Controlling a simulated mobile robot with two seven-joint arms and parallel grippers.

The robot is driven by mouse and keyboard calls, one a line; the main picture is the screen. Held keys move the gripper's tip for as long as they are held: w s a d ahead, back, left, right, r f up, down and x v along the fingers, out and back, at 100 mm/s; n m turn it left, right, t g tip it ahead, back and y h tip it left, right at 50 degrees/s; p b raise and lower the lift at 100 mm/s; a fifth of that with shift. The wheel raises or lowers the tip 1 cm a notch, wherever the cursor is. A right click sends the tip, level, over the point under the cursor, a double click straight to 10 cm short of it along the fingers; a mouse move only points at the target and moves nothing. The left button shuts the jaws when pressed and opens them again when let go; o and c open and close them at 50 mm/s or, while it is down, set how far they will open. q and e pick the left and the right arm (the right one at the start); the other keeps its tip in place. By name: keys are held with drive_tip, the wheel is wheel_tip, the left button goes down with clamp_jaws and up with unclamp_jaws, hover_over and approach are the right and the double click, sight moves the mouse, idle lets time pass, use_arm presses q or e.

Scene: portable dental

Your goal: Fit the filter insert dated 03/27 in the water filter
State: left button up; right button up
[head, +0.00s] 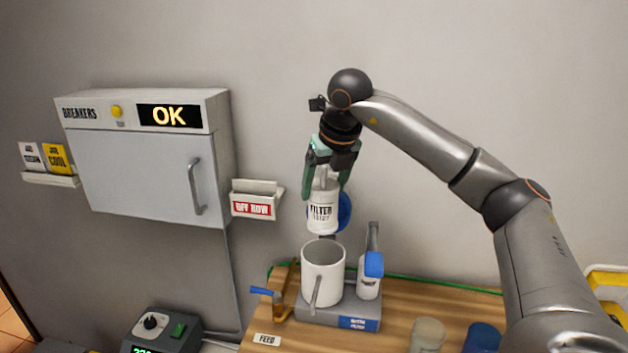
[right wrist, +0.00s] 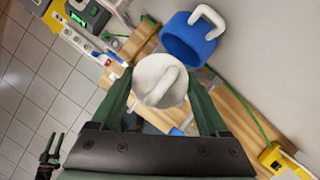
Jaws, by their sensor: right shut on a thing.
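My right gripper (head: 325,180) is shut on the white filter insert (head: 322,213), whose label reads FILTER and a small date that looks like 03/27. It holds the insert upright above the white open-topped housing (head: 323,268) of the water filter, clear of its rim. The insert's looped top shows between the green fingers in the right wrist view (right wrist: 160,82). The water filter's grey base (head: 320,316) stands on the wooden bench. My left gripper (right wrist: 50,148) shows small, fingers apart.
A blue-topped white fitting (head: 370,275) stands right of the housing. A wooden piece with a blue lever (head: 265,292) is at its left, near a FEED label (head: 267,340). A grey cylinder (head: 428,334) and a blue one (head: 482,338) stand at the front right.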

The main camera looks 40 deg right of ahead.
sight(324, 212)
drive_tip(key=shift+s+f+b, duration=0.2)
drive_tip(key=shift+f+b, duration=0.15)
drive_tip(key=shift+f, duration=0.1)
drive_tip(key=shift+f+b, duration=0.3)
drive_tip(key=shift+f, duration=0.05)
wheel_tip(324, 212, down, 4)
drive_tip(key=b, duration=0.3)
drive_tip(key=shift+f, duration=0.15)
use_arm(q)
drive_tip(key=f, duration=0.5)
drive_tip(key=shift+s, duration=0.35)
drive_tip(key=shift+r, duration=0.1)
